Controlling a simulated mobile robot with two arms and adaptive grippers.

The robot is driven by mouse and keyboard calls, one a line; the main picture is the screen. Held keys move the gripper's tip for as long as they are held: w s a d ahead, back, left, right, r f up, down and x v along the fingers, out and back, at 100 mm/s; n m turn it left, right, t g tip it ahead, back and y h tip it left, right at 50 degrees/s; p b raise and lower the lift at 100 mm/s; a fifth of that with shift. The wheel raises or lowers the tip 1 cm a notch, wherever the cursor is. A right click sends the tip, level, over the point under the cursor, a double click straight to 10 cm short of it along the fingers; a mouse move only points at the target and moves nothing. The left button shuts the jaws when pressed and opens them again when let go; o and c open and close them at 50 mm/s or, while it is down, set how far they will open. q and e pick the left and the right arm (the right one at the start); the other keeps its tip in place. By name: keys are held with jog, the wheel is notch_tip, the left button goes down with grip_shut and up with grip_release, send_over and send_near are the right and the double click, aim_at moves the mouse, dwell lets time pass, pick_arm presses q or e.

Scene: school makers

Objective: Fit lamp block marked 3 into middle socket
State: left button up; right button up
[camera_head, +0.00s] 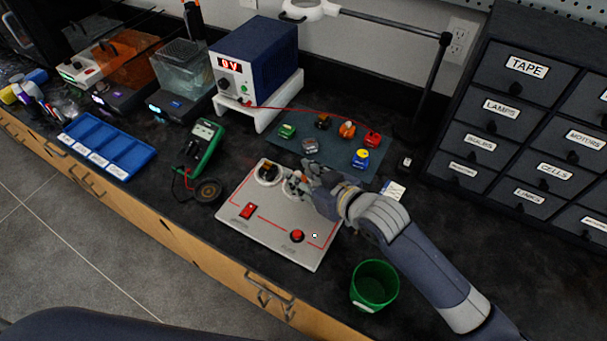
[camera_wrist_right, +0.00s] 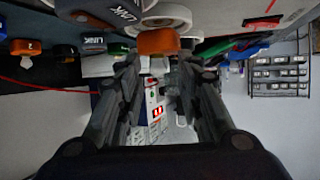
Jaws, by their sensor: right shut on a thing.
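The pale socket board (camera_head: 268,222) lies on the dark bench in the head view, with a red switch and a red button. Its left socket (camera_head: 268,173) holds a dark block. Beside it a second white socket ring (camera_head: 291,187) is partly covered by my right gripper (camera_head: 300,186). In the right wrist view my right gripper (camera_wrist_right: 158,75) is shut on an orange block (camera_wrist_right: 158,42), close to a white socket ring (camera_wrist_right: 168,17). The block's mark is not readable, and whether it is seated cannot be told. My left gripper is not in view.
A dark mat (camera_head: 334,152) behind the board carries several coloured blocks. A green cup (camera_head: 375,285) stands at the front right. A green meter (camera_head: 201,147) and blue tray (camera_head: 107,146) are left; a blue power supply (camera_head: 262,58) stands behind. Labelled drawers (camera_head: 527,125) are right.

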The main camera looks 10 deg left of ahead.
jog(key=shift+f, duration=0.5)
jog(key=o, duration=0.7)
jog(key=shift+c, duration=0.2)
jog(key=shift+s+d+r+p, duration=0.25)
jog(key=shift+d+r+p, duration=0.05)
jog(key=shift+d+p, duration=0.05)
jog(key=p+v, duration=0.3)
jog(key=v, duration=0.1)
jog(key=shift+s+d+r+p, duration=0.2)
jog(key=shift+s+p, duration=0.1)
jog(key=shift+p, duration=0.1)
jog(key=p+v, duration=0.3)
jog(key=v, duration=0.2)
jog(key=shift+s+d+f+p, duration=0.1)
jog(key=shift+d+p, duration=0.05)
jog(key=shift+p, duration=0.2)
